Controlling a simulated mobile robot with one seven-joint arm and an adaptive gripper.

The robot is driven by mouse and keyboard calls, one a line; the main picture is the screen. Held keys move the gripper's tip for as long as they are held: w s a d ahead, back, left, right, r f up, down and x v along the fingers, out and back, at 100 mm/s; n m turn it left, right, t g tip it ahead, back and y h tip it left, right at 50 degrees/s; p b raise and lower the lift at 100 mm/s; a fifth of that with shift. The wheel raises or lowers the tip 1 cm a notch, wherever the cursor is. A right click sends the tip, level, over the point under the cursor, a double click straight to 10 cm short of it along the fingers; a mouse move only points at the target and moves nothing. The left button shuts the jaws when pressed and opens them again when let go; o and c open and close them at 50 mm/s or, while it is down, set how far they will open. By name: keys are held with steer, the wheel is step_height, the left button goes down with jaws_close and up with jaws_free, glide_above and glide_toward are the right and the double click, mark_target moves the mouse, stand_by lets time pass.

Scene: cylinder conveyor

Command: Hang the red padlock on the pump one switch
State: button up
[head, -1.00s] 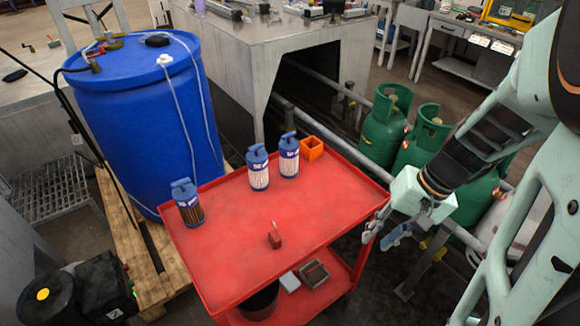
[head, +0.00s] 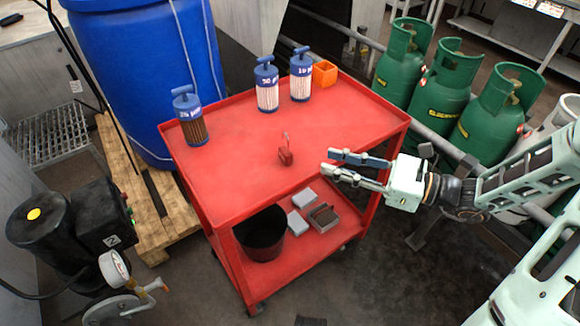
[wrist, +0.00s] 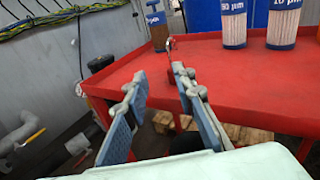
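The red padlock (head: 285,156) stands on the red cart's top (head: 240,180) near its front edge, its thin metal shackle pointing up. In the wrist view the padlock (wrist: 178,68) shows just beyond the fingertips, partly covered by the right finger. My gripper (head: 328,163) is to the right of the padlock at the cart's front right edge, fingers pointing left toward it. The two blue-padded fingers are apart with nothing between them; the gripper also shows in the wrist view (wrist: 158,82). No switch marked pump one can be made out.
Three blue-capped filter cylinders (head: 267,84) and an orange box (head: 325,73) stand at the cart's back. A black bucket (head: 262,233) and small boxes (head: 322,217) are on the lower shelf. Green gas cylinders (head: 450,85) stand right. A black pump (head: 70,225) is at left.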

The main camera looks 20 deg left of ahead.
mark_target(285, 147)
steer(key=shift+m+t, duration=0.3)
steer(key=shift+m, duration=0.1)
steer(key=a, duration=0.1)
steer(key=w+a, duration=0.1)
steer(key=a, duration=0.1)
steer(key=w+a+b, duration=0.1)
steer(key=a, duration=0.1)
steer(key=shift+a+r, duration=0.1)
steer(key=a, duration=0.2)
steer(key=w+a+b, duration=0.1)
steer(key=a, duration=0.1)
steer(key=shift+b, duration=0.3)
steer(key=shift+w+a, duration=0.15)
steer(key=shift+a, duration=0.4)
jaws_close()
